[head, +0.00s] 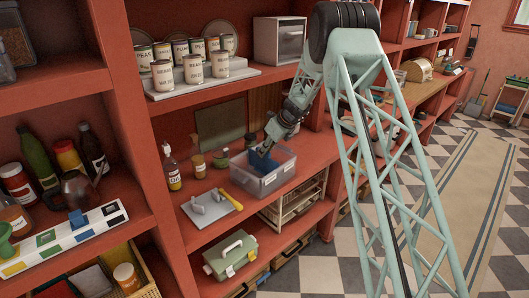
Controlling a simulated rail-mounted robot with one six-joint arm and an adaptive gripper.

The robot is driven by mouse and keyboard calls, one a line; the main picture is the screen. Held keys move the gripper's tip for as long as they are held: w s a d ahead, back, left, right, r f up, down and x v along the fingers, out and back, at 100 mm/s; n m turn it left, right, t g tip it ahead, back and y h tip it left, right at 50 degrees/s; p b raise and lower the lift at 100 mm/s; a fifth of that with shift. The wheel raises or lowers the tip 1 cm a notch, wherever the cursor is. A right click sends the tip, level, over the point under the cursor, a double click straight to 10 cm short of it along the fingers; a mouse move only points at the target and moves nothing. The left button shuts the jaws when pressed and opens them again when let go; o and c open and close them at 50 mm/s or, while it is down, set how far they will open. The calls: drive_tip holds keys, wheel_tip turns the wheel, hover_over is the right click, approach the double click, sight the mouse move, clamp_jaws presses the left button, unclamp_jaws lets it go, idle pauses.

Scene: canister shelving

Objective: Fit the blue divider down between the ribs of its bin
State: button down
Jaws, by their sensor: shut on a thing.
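The clear plastic bin (285,172) stands on the middle shelf, with a pale label on its front. The blue divider (262,161) is in the bin's left part, its top edge near the rim, and blue shows through the front wall. My gripper (267,151) reaches down from the upper right and is shut on the divider's top. The ribs are too small to make out. I cannot tell whether the divider sits between them or how deep it is.
A bottle labelled oil (172,168) and small jars stand left of the bin. A grey plate (208,208) with a yellow-handled tool lies in front on the left. Canisters (193,68) fill the shelf above. A green box (231,254) is below.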

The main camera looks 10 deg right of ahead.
drive_tip(key=shift+f+b, duration=0.75)
drive_tip(key=shift+f, duration=0.7)
idle(0.5)
drive_tip(key=c, duration=2.5)
unclamp_jaws()
drive_tip(key=shift+c, duration=0.2)
drive_tip(key=shift+r, duration=0.15)
drive_tip(key=shift+v, duration=5.6)
drive_tip(key=shift+s+d+r, duration=0.15)
drive_tip(key=shift+s+r, duration=0.05)
